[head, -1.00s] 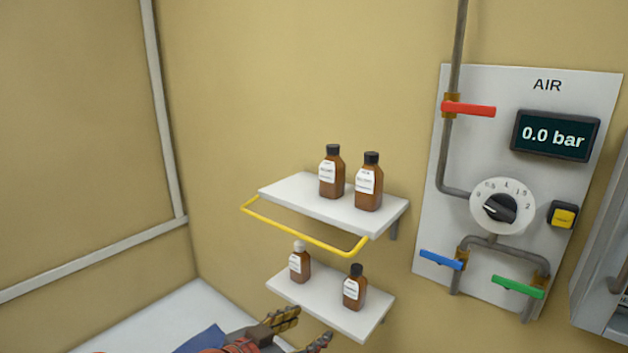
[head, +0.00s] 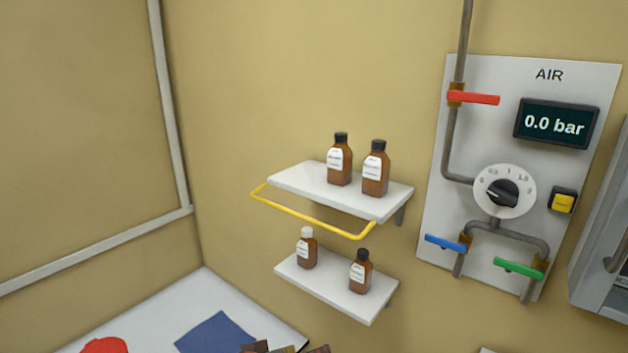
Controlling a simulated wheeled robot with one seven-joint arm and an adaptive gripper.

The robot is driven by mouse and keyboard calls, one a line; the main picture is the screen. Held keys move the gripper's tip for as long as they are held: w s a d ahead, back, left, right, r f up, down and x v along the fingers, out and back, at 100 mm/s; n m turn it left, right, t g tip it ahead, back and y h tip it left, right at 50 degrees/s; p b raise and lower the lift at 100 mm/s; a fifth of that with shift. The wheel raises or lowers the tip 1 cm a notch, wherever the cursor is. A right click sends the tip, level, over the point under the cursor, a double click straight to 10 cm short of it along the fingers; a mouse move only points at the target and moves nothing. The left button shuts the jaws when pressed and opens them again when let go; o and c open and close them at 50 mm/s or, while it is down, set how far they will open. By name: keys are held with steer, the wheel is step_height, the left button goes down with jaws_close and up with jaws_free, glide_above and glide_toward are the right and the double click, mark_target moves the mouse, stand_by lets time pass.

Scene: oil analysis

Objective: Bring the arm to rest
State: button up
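My gripper (head: 285,349) shows only as a few brown and gold finger parts at the bottom edge of the head view. The rest of it and most of my arm are out of frame. The visible parts are too cut off to tell whether the fingers are apart, and nothing held can be seen. They appear in front of the white table (head: 205,290), below the shelves.
Two brown bottles stand on the upper shelf (head: 290,182), which has a yellow rail (head: 310,220). Two smaller ones stand on the lower shelf (head: 325,290). The AIR panel (head: 440,210) reads 0.0 bar. A blue mat (head: 215,335) and a red thing (head: 105,346) lie on the table.

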steer(key=s+d+f+n+g+y+b, duration=0.55)
steer(key=s+d+f+b, duration=0.3)
steer(key=s+f, duration=0.35)
steer(key=s+d+f+m+t+b, duration=0.1)
steer(key=d+f+m+b, duration=0.1)
steer(key=d+b, duration=0.3)
steer(key=s+d+f+m+t+y+b, duration=0.1)
steer(key=s+d+f+m+b, duration=0.1)
steer(key=d+m+b, duration=0.2)
steer(key=d+b, duration=0.2)
steer(key=d, duration=0.1)
steer(key=shift+d+f+b, duration=0.25)
steer(key=shift+d+b, duration=0.05)
